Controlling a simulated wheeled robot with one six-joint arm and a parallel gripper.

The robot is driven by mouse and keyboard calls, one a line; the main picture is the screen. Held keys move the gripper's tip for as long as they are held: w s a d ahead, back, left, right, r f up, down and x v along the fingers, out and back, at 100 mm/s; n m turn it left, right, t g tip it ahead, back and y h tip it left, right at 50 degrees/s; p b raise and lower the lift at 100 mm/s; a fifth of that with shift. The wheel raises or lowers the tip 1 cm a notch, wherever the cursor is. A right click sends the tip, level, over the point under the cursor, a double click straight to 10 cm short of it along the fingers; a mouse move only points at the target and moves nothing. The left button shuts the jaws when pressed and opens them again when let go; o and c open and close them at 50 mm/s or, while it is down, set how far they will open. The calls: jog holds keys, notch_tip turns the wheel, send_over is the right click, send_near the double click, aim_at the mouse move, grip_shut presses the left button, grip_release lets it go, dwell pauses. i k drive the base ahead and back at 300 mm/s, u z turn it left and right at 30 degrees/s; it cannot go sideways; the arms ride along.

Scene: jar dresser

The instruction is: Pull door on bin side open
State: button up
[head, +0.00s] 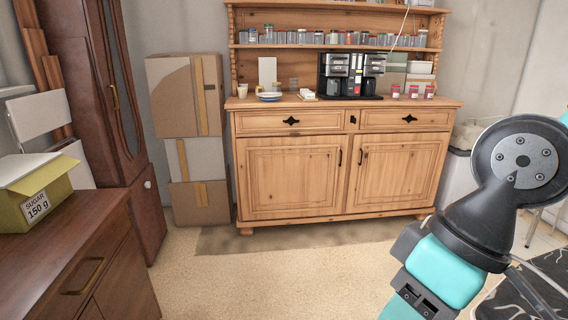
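A pine dresser (347,112) stands against the back wall with two lower doors, both shut. The right door (400,180) is on the side of a pale bin (457,180), which stands just right of the dresser. My arm, teal and black, fills the right foreground and partly covers the bin area. My gripper's fingers are not in view.
Drawers (292,121) sit above the doors; a coffee machine (350,77) and jars (413,91) stand on top. Cardboard boxes (185,95) are stacked left. A brown cabinet (85,250) bears a yellow box (38,195). The floor (270,275) before the dresser is clear.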

aim_at(388, 172)
jog(key=i, duration=3.8)
jog(key=z, duration=0.1)
